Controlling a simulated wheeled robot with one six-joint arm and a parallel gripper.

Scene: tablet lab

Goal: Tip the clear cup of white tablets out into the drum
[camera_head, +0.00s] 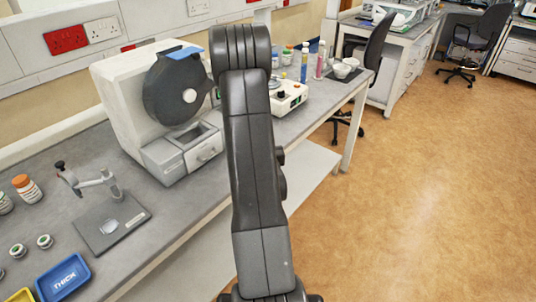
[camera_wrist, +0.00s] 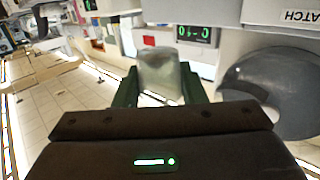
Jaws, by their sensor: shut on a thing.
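The clear cup (camera_wrist: 160,75) stands between the green fingers of my gripper (camera_wrist: 160,88) in the wrist view. The gripper is shut on it. The cup looks pale and cloudy; I cannot make out separate tablets in it. The dark round drum (camera_head: 172,90) sits on the front of a white machine in the head view, with a pale disc at its centre. In the wrist view the grey drum (camera_wrist: 275,90) is to the right of the cup, apart from it. In the head view my arm hides the gripper and cup.
The white machine (camera_head: 120,95) stands on the grey bench (camera_head: 75,145), with a drawer box (camera_head: 185,150) below the drum. A metal stand (camera_head: 108,220), small jars, and a blue tray (camera_head: 63,278) are at the near left. Another device (camera_head: 288,97) sits beyond my arm.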

